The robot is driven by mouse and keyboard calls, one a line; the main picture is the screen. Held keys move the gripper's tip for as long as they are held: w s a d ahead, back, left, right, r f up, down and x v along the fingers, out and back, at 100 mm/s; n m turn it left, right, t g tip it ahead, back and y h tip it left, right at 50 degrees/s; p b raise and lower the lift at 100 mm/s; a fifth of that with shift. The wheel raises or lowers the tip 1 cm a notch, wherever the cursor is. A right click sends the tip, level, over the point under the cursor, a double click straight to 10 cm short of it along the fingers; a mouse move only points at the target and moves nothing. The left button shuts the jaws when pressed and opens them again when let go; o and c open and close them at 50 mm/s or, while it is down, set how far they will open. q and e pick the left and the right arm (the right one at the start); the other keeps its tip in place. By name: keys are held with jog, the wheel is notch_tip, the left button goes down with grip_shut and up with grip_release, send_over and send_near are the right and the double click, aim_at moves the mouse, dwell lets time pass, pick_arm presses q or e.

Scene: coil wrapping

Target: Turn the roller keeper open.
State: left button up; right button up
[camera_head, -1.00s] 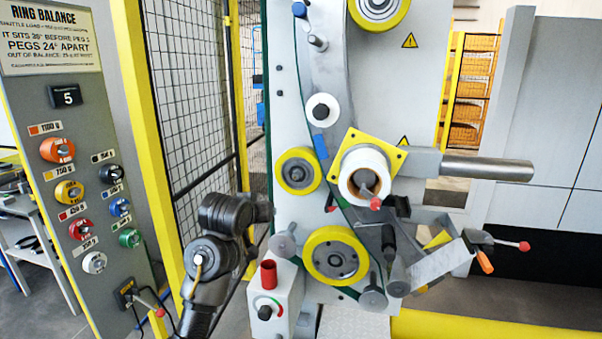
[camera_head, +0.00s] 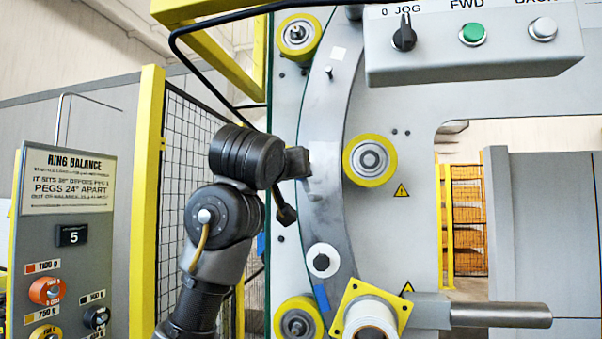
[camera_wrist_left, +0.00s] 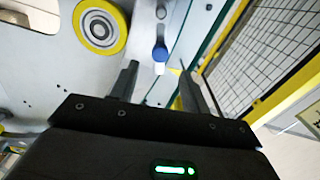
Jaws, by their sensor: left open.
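My left gripper (camera_wrist_left: 160,76) is open in the left wrist view, its two dark fingers spread and nothing held between them. A blue-tipped handle (camera_wrist_left: 160,52) shows just beyond and between the fingertips, apparently apart from them; I cannot tell for certain that it is the roller keeper. A yellow-rimmed roller (camera_wrist_left: 100,27) is on the pale panel to its left. In the head view my left arm reaches up to the panel's left edge, beside the grey curved ring (camera_head: 322,170); its own links mostly hide the gripper there. My right gripper is not in view.
A control box (camera_head: 475,50) with a switch and buttons hangs at the top right. A mesh fence (camera_head: 185,150) stands left, behind my arm.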

pick_arm(q)
jog(key=w+p, duration=0.1)
jog(key=w, duration=0.1)
jog(key=w+d+p, duration=0.1)
jog(key=w+p, duration=0.1)
jog(key=w, duration=0.1)
jog(key=w+p, duration=0.2)
jog(key=w, duration=0.1)
jog(key=shift+w+d+r, duration=0.15)
jog(key=shift+w+d, duration=0.05)
jog(key=shift+d, duration=0.1)
jog(key=shift+w+d+p, duration=0.1)
jog(key=shift+w+p, duration=0.2)
jog(key=shift+w, duration=0.05)
jog(key=shift+f, duration=0.2)
grip_shut()
